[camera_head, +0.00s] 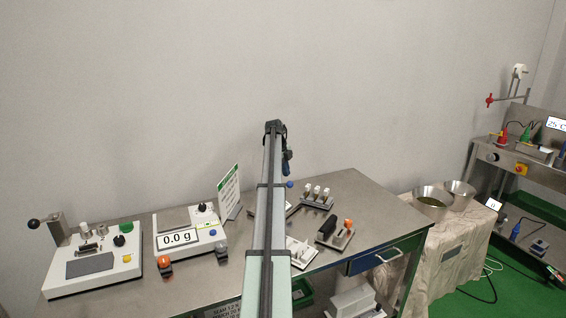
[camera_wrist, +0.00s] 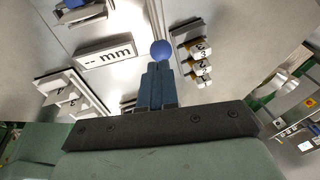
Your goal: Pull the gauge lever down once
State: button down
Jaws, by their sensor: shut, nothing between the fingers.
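The gauge shows in the wrist view with a "-- mm" display (camera_wrist: 105,54). Its lever ends in a round blue knob (camera_wrist: 161,49). In the head view the blue knob (camera_head: 290,184) shows just right of my arm, and my arm hides much of the gauge. My gripper (camera_wrist: 157,68) has its blue fingers shut and empty. In the wrist view the fingertips are just below the knob in the picture; I cannot tell if they touch it. In the head view my gripper (camera_head: 287,168) points down above the knob.
A block with several numbered white pieces (camera_head: 317,194) stands right of the gauge. A dark block with an orange knob (camera_head: 347,224) is nearer the front. A white switch panel (camera_head: 300,250) is near the front edge. A scale reading 0.0 g (camera_head: 180,238) stands left. The table's right end is clear.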

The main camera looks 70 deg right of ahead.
aim_at(290, 184)
jog(key=shift+x, duration=1.6)
jog(key=shift+s+a+f+t+h, duration=0.3)
jog(key=shift+s+f+t, duration=0.45)
jog(key=shift+t, duration=0.05)
jog(key=shift+s+a+f+t, duration=0.1)
jog(key=shift+s+f+t, duration=0.1)
jog(key=shift+f+t, duration=0.3)
jog(key=shift+s+f+t, duration=0.2)
jog(key=shift+f+t, duration=0.25)
jog(key=shift+t, duration=0.05)
jog(key=shift+s+f, duration=0.1)
jog(key=shift+f, duration=0.3)
jog(key=shift+s, duration=0.1)
jog(key=v, duration=1.4)
jog(key=shift+s+a, duration=0.2)
jog(key=shift+a, duration=0.15)
jog(key=shift+w, duration=0.1)
